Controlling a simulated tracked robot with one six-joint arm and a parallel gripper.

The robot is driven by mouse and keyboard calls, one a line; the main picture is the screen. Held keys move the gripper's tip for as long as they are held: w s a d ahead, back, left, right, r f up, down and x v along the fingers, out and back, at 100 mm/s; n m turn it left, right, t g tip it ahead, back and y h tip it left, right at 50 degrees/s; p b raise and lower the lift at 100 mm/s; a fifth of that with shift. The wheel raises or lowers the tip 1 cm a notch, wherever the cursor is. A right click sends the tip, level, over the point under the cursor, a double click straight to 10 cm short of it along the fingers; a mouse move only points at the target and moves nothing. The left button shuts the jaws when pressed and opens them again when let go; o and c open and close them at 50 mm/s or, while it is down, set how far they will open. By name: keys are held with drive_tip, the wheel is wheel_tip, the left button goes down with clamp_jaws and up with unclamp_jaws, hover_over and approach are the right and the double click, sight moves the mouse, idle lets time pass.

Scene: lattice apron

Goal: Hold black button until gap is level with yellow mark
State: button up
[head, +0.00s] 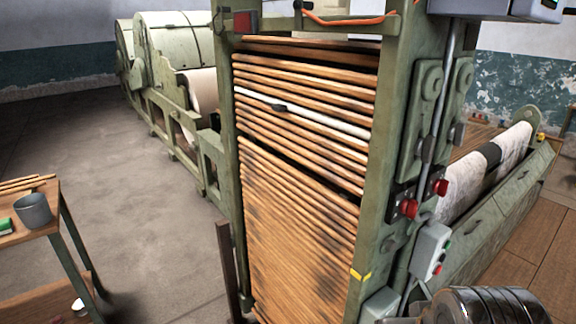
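The lattice apron of wooden slats (300,225) runs down inside a green frame. A dark gap (300,160) slants across it, meeting the right post well above the yellow mark (361,275). The mark is low on that post. A ribbed metal part at the bottom right seems to be my arm. My gripper's fingers are not in view.
Red knobs (410,209) stick out above the control box. One white slat (325,120) with a dark patch crosses the upper apron. A wooden bench (40,232) with a grey bucket (33,210) stands at left. Floor between is clear.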

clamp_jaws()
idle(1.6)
